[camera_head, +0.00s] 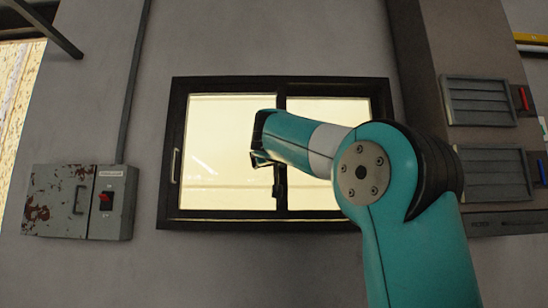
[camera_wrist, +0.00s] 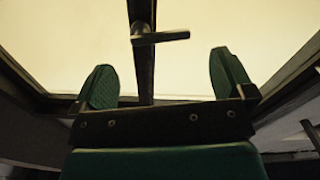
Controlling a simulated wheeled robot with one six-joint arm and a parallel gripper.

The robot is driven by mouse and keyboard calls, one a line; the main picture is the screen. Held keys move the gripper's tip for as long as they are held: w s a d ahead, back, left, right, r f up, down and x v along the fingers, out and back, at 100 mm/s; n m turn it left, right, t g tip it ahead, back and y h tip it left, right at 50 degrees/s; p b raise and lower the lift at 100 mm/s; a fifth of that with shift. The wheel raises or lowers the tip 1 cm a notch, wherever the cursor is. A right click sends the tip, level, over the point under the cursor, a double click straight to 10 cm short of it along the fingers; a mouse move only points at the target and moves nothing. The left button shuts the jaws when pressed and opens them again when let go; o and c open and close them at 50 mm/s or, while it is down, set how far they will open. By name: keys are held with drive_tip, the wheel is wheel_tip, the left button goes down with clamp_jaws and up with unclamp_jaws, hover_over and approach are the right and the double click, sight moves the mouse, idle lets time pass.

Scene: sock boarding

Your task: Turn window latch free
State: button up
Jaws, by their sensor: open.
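The window latch (camera_wrist: 160,38) shows at the top middle of the wrist view. It is a dark lever on the upright bar (camera_wrist: 143,62) between the panes, its arm pointing right and nearly level. My gripper (camera_wrist: 162,72) is open and empty, its two green-padded fingers spread wide below the latch in that view and apart from it. In the head view the black-framed window (camera_head: 245,85) fills the middle. My teal arm reaches across it and largely hides my gripper. A small dark part shows on the upright bar below the arm's end; I cannot tell whether it is the latch.
A pale pull handle (camera_head: 176,165) is on the window frame's left side. A worn grey switch box (camera_head: 62,200) with a red switch hangs on the wall to the left. Louvred grey panels (camera_head: 480,101) are on the right. The wall between box and window is clear.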

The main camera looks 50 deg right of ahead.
drive_tip(key=p+x, duration=0.1)
drive_tip(key=x, duration=0.4)
drive_tip(key=shift+w+d+p, duration=0.2)
drive_tip(key=shift+p, duration=0.1)
drive_tip(key=c, duration=0.8)
drive_tip(key=shift+r+m+b, duration=0.15)
drive_tip(key=shift+m, duration=0.55)
drive_tip(key=shift+r+m+b, duration=0.15)
drive_tip(key=shift+r+m, duration=0.05)
drive_tip(key=shift+m, duration=0.5)
drive_tip(key=shift+c, duration=0.2)
